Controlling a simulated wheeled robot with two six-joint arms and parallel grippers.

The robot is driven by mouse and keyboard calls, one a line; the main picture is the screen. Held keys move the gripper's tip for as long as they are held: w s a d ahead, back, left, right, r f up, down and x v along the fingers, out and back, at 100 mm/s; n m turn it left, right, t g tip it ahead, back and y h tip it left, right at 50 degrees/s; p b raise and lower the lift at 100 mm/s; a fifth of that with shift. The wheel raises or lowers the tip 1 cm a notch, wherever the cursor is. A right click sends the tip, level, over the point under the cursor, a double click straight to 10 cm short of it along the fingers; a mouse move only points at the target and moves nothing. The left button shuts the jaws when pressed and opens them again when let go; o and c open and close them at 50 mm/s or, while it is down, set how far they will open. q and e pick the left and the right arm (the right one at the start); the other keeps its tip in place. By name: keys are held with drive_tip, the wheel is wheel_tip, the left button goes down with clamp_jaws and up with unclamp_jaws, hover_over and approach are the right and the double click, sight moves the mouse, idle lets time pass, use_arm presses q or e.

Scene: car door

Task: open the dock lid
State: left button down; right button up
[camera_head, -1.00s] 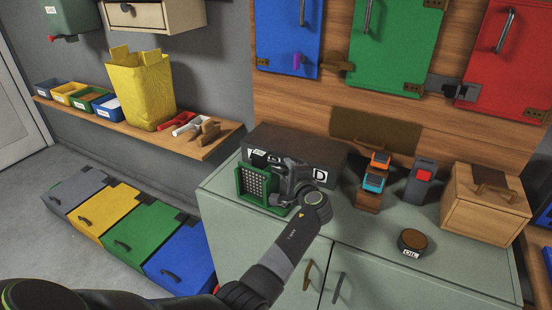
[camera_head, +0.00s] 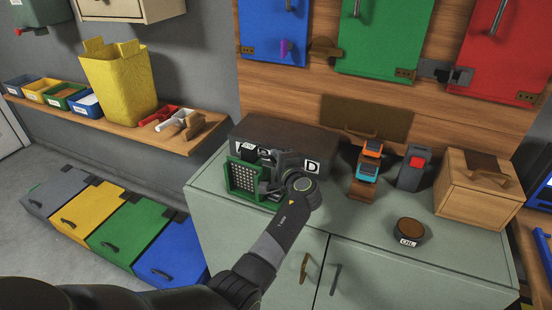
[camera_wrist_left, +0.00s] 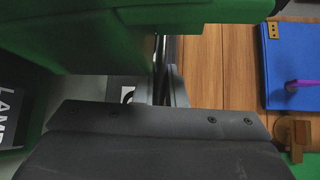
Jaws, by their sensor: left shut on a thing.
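A green dock with a perforated panel (camera_head: 243,178) stands on the pale green cabinet top, in front of a dark box (camera_head: 312,166) labelled D. The panel, which looks like the dock's lid, is tilted up, nearly upright. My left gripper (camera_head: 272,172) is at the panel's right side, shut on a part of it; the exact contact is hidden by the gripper. In the left wrist view, green surfaces (camera_wrist_left: 190,12) fill the top and left, close to the jaws (camera_wrist_left: 166,85), and a label reading LAMP shows at the left edge. My right gripper is not in view.
An orange and blue device (camera_head: 368,160), a grey block with a red button (camera_head: 413,170), an oil tin (camera_head: 408,232) and a wooden box (camera_head: 478,190) stand to the right. A shelf with bins (camera_head: 63,97) is on the left.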

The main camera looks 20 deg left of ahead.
use_arm(q)
drive_tip(key=shift+r+p, duration=0.4)
drive_tip(key=shift+p, duration=0.15)
drive_tip(key=w+r+m+g+h+p, duration=0.1)
drive_tip(key=w+r+m+g+p, duration=0.2)
drive_tip(key=r+p, duration=0.7)
drive_tip(key=shift+r+g+p, duration=0.3)
drive_tip(key=shift+r+p, duration=0.1)
drive_tip(key=shift+p, duration=1.7)
drive_tip(key=shift+w, duration=0.1)
